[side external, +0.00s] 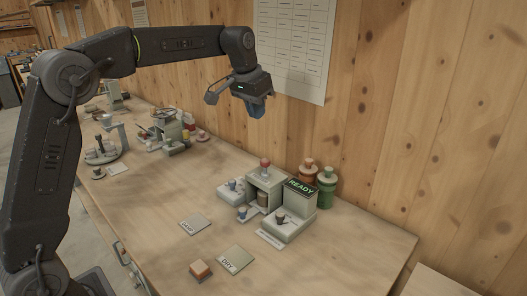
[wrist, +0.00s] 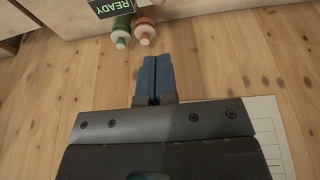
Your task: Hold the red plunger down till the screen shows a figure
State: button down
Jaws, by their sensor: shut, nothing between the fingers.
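The red plunger (side external: 265,162) is a small red knob on top of a pale green box-shaped machine (side external: 262,180) on the bench. The screen (side external: 300,187) stands just right of it and reads READY in green on black. The screen also shows at the top of the wrist view (wrist: 108,7). My gripper (side external: 257,108) is in the air above and behind the machine, near the wooden wall, apart from the plunger. In the wrist view its blue fingers (wrist: 154,60) are together with nothing between them.
An orange bottle (side external: 308,172) and a green bottle (side external: 326,186) stand behind the screen. More devices (side external: 172,128) stand further left. A paper chart (side external: 292,45) hangs on the wall. The bench's right end is clear.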

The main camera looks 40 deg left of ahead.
aim_at(263, 160)
jog(key=x, duration=0.8)
jog(key=s+x, duration=0.1)
jog(key=x, duration=0.2)
jog(key=shift+w+f, duration=0.15)
jog(key=shift+f, duration=0.95)
jog(key=shift+f, duration=1.65)
notch_tip(263, 160, up, 5)
jog(key=shift+f, duration=0.1)
jog(key=v, duration=1)
